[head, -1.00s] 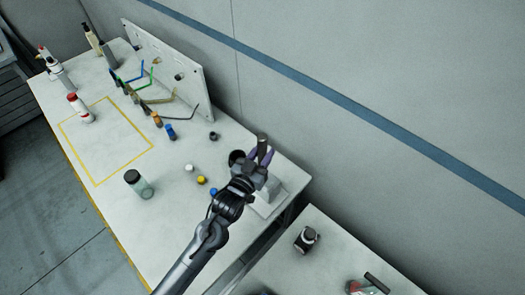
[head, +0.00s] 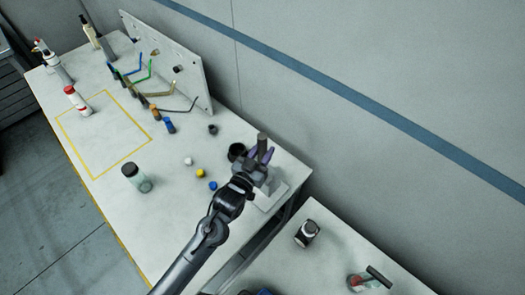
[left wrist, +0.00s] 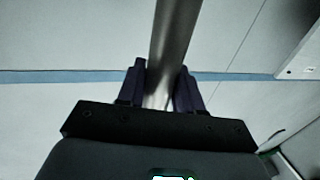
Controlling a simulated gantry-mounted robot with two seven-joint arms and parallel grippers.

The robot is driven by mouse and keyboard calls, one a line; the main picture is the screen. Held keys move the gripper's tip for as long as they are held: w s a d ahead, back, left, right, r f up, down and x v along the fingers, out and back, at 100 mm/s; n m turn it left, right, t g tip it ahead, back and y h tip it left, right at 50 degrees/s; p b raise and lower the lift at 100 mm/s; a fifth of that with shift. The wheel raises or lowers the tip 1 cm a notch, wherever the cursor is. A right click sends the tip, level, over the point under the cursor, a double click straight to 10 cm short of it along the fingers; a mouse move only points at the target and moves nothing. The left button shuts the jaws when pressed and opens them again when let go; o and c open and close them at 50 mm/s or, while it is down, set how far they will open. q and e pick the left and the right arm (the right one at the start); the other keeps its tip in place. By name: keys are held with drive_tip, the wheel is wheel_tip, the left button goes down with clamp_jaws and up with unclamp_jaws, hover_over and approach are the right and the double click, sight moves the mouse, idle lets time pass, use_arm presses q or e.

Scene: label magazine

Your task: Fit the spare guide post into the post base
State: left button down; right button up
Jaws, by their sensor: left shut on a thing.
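My left gripper (head: 262,158) is shut on the guide post (head: 262,139), a dark grey metal cylinder. It holds the post nearly upright at the right end of the main table. In the left wrist view, the post (left wrist: 172,45) stands between the two purple fingers of the gripper (left wrist: 160,90). A dark round cup-like thing (head: 236,152) stands just left of the gripper. My right gripper is not in view.
A white pegboard (head: 165,60) with coloured hooks stands along the back. A second table (head: 320,265) holds a dark-capped container (head: 307,233). The yellow-outlined area (head: 110,130) is mostly clear.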

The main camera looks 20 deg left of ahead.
use_arm(q)
drive_tip(key=shift+r+p, duration=0.1)
drive_tip(key=shift+p, duration=0.8)
idle(1.4)
drive_tip(key=shift+f+b, duration=0.3)
drive_tip(key=shift+f, duration=0.3)
drive_tip(key=shift+f+b, duration=0.55)
drive_tip(key=shift+f, duration=0.6)
drive_tip(key=c, duration=0.7)
unclamp_jaws()
drive_tip(key=shift+o, duration=0.2)
drive_tip(key=shift+f, duration=0.1)
drive_tip(key=s+a, duration=0.1)
drive_tip(key=s, duration=0.9)
drive_tip(key=shift+s, duration=0.35)
drive_tip(key=shift+a, duration=0.1)
